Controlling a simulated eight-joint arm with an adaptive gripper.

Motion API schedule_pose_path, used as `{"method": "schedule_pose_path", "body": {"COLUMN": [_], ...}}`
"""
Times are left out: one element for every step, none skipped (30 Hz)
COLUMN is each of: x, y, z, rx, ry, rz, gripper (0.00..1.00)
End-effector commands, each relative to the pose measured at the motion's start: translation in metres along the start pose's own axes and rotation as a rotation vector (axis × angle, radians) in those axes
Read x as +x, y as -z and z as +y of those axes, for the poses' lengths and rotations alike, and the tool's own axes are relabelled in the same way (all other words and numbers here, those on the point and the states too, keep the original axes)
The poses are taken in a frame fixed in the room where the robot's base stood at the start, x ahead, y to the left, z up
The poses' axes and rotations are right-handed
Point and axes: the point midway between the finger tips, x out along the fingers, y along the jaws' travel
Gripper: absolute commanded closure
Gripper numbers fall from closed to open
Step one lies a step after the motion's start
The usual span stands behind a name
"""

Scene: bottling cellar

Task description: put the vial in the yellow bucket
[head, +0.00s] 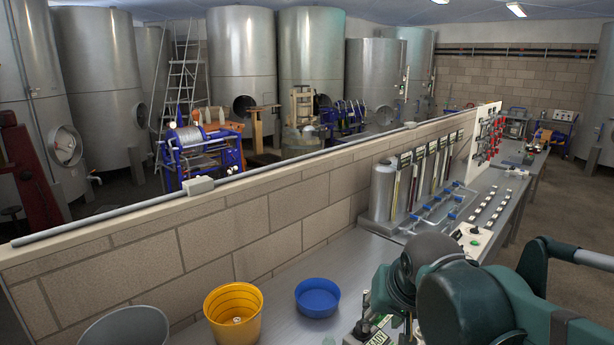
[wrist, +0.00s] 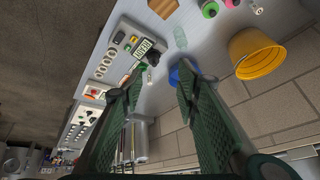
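The yellow bucket (head: 214,304) stands on the metal bench at the bottom of the head view, with a small pale item (head: 238,321) showing inside it. The bucket also shows at the right of the wrist view (wrist: 258,58). I cannot surely tell which thing is the vial. A clear, pale green bottle-like thing (wrist: 180,38) and a small white item (wrist: 257,10) are on the bench in the wrist view. My gripper (wrist: 158,84) is open, its two green fingers apart with nothing held between them. Its fingertips are outside the head view.
A blue bowl (head: 317,298) stands right of the bucket; a grey container (head: 125,328) is left of it. A brick wall (head: 230,220) runs behind. A wooden block (wrist: 163,7), a green-and-pink item (wrist: 209,9) and a labelled control panel (wrist: 130,50) show in the wrist view.

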Motion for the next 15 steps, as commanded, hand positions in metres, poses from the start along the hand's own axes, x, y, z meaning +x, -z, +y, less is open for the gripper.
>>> {"method": "schedule_pose_path", "body": {"x": [0.000, 0.000, -0.001, -0.001, -0.001, -0.001, -0.002, -0.002, -0.002, -0.001, -0.001, -0.001, 0.000, 0.000, 0.001], "y": [-0.009, -0.013, -0.019, -0.023, -0.028, -0.033, -0.037, -0.041, -0.048, -0.052, -0.056, -0.062, -0.066, -0.071, -0.076], "z": [0.007, 0.010, 0.014, 0.018, 0.021, 0.025, 0.028, 0.031, 0.035, 0.038, 0.041, 0.045, 0.047, 0.050, 0.053], "rx": [-0.009, -0.015, -0.024, -0.030, -0.037, -0.046, -0.052, -0.060, -0.068, -0.075, -0.082, -0.091, -0.098, -0.105, -0.114], "ry": [0.000, 0.000, 0.000, -0.001, -0.001, -0.001, -0.002, -0.002, -0.003, -0.004, -0.005, -0.006, -0.007, -0.008, -0.010], "rz": [0.009, 0.014, 0.020, 0.025, 0.030, 0.037, 0.042, 0.047, 0.054, 0.059, 0.064, 0.071, 0.077, 0.081, 0.087], "gripper": [0.68, 0.68, 0.68, 0.68, 0.68, 0.68, 0.68, 0.68, 0.68, 0.68, 0.68, 0.68, 0.68, 0.68, 0.68]}}
